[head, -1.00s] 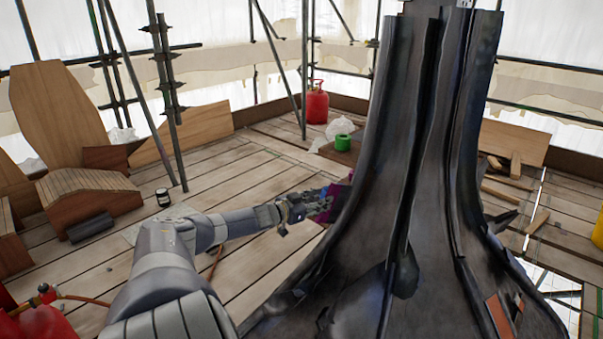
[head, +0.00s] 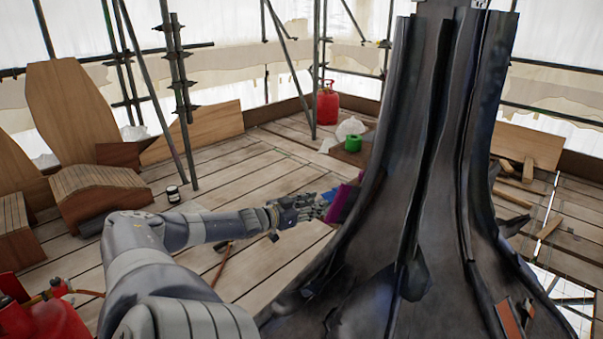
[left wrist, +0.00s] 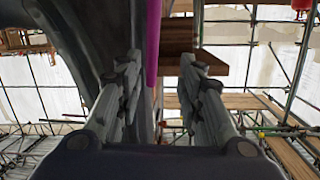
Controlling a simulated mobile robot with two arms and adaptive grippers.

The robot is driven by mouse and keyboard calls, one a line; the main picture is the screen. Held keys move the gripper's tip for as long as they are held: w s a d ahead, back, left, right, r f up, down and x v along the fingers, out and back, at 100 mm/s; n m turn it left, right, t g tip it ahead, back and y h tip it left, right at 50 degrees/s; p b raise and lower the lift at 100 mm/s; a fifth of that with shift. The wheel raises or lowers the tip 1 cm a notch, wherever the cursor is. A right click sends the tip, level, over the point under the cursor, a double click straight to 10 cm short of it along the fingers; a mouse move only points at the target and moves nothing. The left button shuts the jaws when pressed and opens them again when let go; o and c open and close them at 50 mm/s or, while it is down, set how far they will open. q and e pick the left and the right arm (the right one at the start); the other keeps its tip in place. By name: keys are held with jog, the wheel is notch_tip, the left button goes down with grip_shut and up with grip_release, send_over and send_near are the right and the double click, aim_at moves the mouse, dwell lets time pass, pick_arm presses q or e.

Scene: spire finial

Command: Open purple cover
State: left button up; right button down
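The purple cover (head: 343,203) is a small panel on the left side of the dark spire (head: 398,180), sticking out from it to the left. A blue patch shows beside it at my fingers. My left gripper (head: 322,203) is just left of the cover. In the left wrist view the cover (left wrist: 153,45) is a narrow upright magenta strip, seen nearly edge-on. The fingers of my left gripper (left wrist: 160,75) are apart, with the strip lying between them in the picture; I cannot tell whether they touch it. My right gripper is not in view.
A green roll (head: 354,141) and a red gas bottle (head: 327,104) stand behind, left of the spire. A dark jar (head: 173,194) and wooden forms (head: 100,190) are at left. Scaffold poles (head: 180,110) rise behind. Plank floor left of the spire is mostly clear.

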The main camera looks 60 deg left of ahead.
pick_arm(q)
jog(key=shift+v, duration=2.25)
